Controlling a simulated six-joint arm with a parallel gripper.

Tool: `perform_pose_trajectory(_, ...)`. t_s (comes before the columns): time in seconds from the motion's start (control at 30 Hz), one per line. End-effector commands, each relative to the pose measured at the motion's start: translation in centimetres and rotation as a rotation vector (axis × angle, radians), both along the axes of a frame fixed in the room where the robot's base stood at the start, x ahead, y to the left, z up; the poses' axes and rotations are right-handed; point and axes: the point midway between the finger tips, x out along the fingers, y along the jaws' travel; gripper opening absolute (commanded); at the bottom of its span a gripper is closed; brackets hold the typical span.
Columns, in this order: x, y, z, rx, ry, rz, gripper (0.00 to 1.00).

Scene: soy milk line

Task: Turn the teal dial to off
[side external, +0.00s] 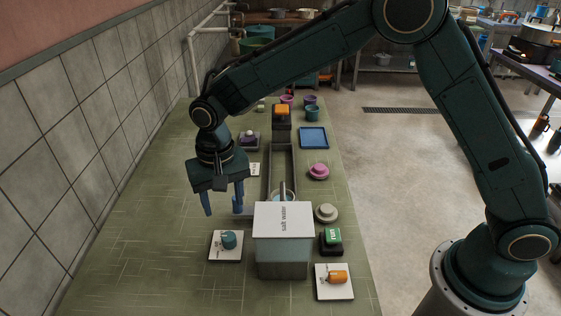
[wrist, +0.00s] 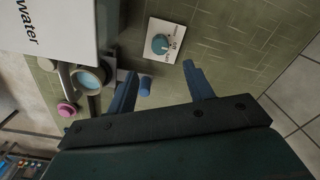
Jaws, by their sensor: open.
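The teal dial (side external: 229,240) sits on a white plate (side external: 218,254) on the green table, left of the salt water box. In the wrist view the dial (wrist: 160,44) shows on its plate with small dark lettering beside it, too small to read surely. My gripper (side external: 223,207) is open and empty, above the table and behind the dial in the side view. In the wrist view my two fingers (wrist: 157,80) are spread apart, with the dial beyond their tips. I see no contact between fingers and dial.
The salt water box (side external: 283,240) stands right of the dial. An orange dial (side external: 337,277), a green switch (side external: 332,237) and a blue peg (side external: 238,205) are near. A tiled wall (side external: 75,150) bounds the left. The table's left front (side external: 130,280) is clear.

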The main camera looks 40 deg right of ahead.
Motion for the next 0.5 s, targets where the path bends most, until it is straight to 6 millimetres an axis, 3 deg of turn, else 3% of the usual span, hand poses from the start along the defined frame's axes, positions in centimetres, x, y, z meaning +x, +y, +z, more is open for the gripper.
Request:
perform_pose_trajectory(0.2,0.0,0.0,2.3,0.001,-0.001,0.0,0.52)
perform_pose_trajectory(0.5,0.0,-0.1,2.8,-0.001,0.001,0.0,0.52)
